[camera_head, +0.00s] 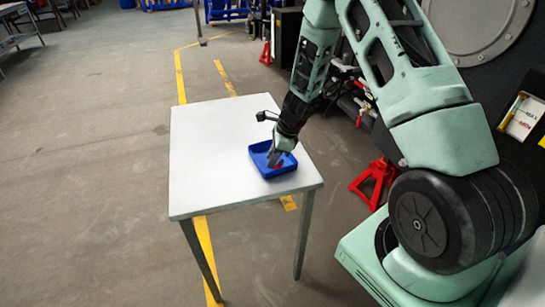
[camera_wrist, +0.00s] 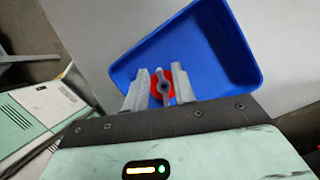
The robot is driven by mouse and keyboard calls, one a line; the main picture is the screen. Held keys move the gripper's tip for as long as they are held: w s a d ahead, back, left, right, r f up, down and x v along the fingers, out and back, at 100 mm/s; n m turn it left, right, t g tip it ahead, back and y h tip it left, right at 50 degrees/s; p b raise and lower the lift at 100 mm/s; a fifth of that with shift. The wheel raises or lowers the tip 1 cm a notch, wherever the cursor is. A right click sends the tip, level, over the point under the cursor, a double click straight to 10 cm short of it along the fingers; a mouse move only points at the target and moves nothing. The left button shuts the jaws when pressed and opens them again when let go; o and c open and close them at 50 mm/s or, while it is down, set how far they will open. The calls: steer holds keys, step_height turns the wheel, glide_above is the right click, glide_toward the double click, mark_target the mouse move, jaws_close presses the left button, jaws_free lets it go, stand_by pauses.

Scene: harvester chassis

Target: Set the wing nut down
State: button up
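The blue tray (camera_head: 258,151) sits on the white table near its right edge. My gripper (camera_head: 274,160) reaches down into the tray from above. In the wrist view its two grey fingers (camera_wrist: 160,80) stand apart on either side of a small red piece with a grey middle, which looks like the wing nut (camera_wrist: 161,74). The fingers partly cover it. I cannot tell whether they press on it or whether it touches the tray floor. The tray (camera_wrist: 225,45) also shows in the wrist view, with its right side empty.
The white table top (camera_head: 208,150) is bare around the tray, mostly to the left. A red jack stand (camera_head: 376,182) is on the floor right of the table. Yellow lines (camera_head: 180,75) run along the open floor.

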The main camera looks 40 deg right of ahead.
steer(key=v, duration=1.2)
steer(key=w+a+r+m+t, duration=0.45)
steer(key=a+r+m, duration=0.25)
steer(key=a+m, duration=0.25)
steer(key=s+a+r+m+h, duration=0.2)
steer(key=s+a+r+m, duration=0.2)
steer(key=a+m, duration=0.65)
steer(key=s+a+m+g, duration=0.3)
steer(key=s+m, duration=0.7)
steer(key=s, duration=0.4)
steer(key=s+a+r+m+g+h, duration=0.1)
steer(key=s+a+m+g, duration=0.3)
steer(key=s+m, duration=0.5)
steer(key=s+a+p, duration=0.1)
steer(key=s+a, duration=0.1)
steer(key=s, duration=0.3)
steer(key=shift+r+m, duration=0.25)
steer(key=shift+m, duration=0.15)
steer(key=shift+d, duration=0.2)
